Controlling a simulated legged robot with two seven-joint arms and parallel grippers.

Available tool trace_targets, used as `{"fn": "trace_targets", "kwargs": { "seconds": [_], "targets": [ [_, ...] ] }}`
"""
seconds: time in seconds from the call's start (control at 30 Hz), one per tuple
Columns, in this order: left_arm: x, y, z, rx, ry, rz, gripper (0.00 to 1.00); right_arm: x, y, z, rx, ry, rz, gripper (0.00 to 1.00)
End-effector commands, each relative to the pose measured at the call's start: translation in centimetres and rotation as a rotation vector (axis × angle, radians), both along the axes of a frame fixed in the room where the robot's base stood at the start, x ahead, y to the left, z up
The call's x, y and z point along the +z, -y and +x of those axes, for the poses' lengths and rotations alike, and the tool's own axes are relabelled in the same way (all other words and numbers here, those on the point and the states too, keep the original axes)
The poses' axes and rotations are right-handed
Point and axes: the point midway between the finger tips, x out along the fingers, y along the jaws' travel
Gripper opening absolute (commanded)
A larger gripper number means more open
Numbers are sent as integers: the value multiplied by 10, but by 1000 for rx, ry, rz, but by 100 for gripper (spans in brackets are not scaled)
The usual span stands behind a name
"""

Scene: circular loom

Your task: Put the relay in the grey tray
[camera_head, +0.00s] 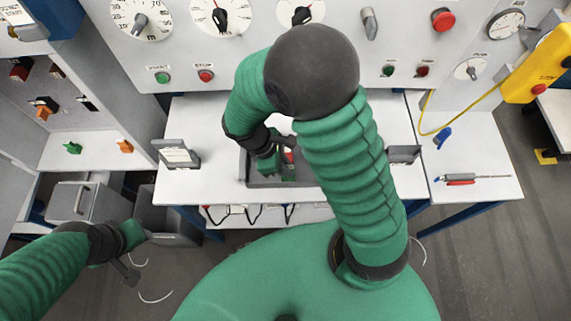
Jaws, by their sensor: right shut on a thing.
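The grey tray (262,184) sits on the white bench in the middle of the view, partly covered by my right arm. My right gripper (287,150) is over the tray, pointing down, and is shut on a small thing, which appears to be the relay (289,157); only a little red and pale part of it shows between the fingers. I cannot tell whether it touches the tray floor. My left gripper (136,256) is low at the left, away from the bench top, and its opening is unclear.
Small grey stands (176,154) and (404,154) flank the tray. A screwdriver (470,180) lies on the right bench. A dial panel (240,60) rises behind. A grey bin (165,222) stands near my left gripper.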

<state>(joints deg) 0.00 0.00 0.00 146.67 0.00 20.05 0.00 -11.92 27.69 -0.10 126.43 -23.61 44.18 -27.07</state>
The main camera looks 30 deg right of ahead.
Motion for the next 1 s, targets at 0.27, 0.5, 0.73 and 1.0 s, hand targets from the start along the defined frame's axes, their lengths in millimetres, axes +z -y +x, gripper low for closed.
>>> {"fn": "trace_targets", "kwargs": {
  "seconds": [0.27, 0.5, 0.73, 1.0],
  "targets": [
    [-2, 0, 0, 0, 0, 0, 36, -3, 0, 0, 0, 0, 0, 0],
    [-2, 0, 0, 0, 0, 0, 36, -4, 0, 0, 0, 0, 0, 32],
    [-2, 0, 0, 0, 0, 0, 36, -4, 0, 0, 0, 0, 0, 39],
    [1, 0, 0, 0, 0, 0, 36, 20, -8, 6, 0, 4, 1, 39]
  ]
}}
